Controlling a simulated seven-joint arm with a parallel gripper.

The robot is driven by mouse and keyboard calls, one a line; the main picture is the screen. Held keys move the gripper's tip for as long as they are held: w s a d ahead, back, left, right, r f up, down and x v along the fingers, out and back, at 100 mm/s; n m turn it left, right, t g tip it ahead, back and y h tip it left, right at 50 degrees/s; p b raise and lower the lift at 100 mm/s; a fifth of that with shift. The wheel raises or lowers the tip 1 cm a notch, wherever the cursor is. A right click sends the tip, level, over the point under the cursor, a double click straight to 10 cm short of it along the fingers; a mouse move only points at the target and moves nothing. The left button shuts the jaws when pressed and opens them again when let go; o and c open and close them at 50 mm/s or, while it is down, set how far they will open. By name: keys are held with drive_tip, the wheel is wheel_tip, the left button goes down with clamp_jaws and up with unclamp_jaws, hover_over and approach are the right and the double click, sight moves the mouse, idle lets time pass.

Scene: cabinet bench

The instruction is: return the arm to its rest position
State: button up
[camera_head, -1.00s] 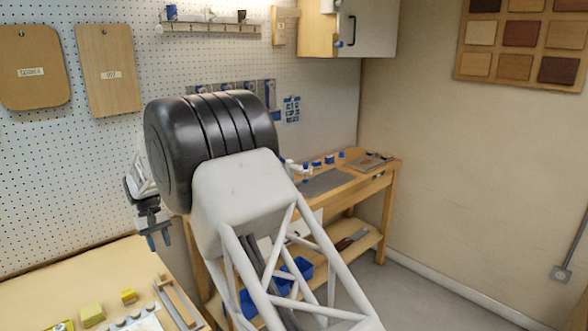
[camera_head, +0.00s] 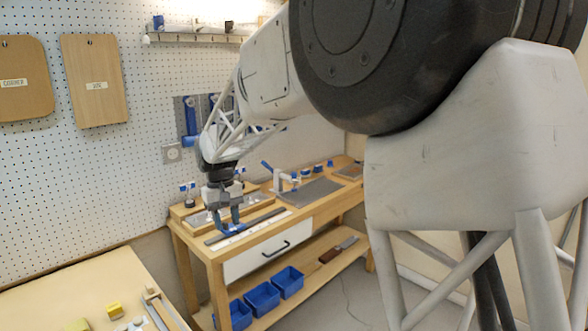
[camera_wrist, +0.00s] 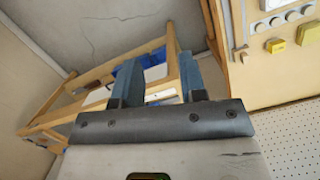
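My gripper (camera_head: 229,228) hangs fingers-down over the left part of the wooden workbench (camera_head: 213,254) in the head view. Its two blue fingers are apart. In the wrist view my gripper (camera_wrist: 158,72) shows a clear gap between the fingers, with nothing held in it. My arm reaches across the upper right of the head view and hides much of the back wall. I cannot tell whether the fingertips touch anything on the bench.
The workbench has a white drawer (camera_head: 266,255), a grey mat (camera_head: 308,189) and blue bins (camera_head: 262,298) on its lower shelf. A second light-wood table (camera_head: 70,291) holds a yellow block (camera_head: 114,308) at lower left. The pegboard (camera_head: 95,185) stands behind.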

drive_tip(key=s+d+r+m+t+y, duration=0.1)
drive_tip(key=s+d+r+m, duration=0.15)
drive_tip(key=s+d, duration=0.75)
drive_tip(key=s+d+r+m+t, duration=0.1)
drive_tip(key=s+d+r, duration=0.2)
drive_tip(key=s+d, duration=0.75)
drive_tip(key=s+d+f+m+t, duration=0.1)
drive_tip(key=s+d+f, duration=0.1)
drive_tip(key=s+d, duration=0.6)
drive_tip(key=s+d+f+m+t, duration=0.1)
drive_tip(key=s+d+f, duration=0.2)
drive_tip(key=s+d, duration=0.4)
drive_tip(key=shift+s+d+f+m, duration=0.25)
drive_tip(key=shift+s+d+m, duration=0.1)
drive_tip(key=shift+s, duration=0.85)
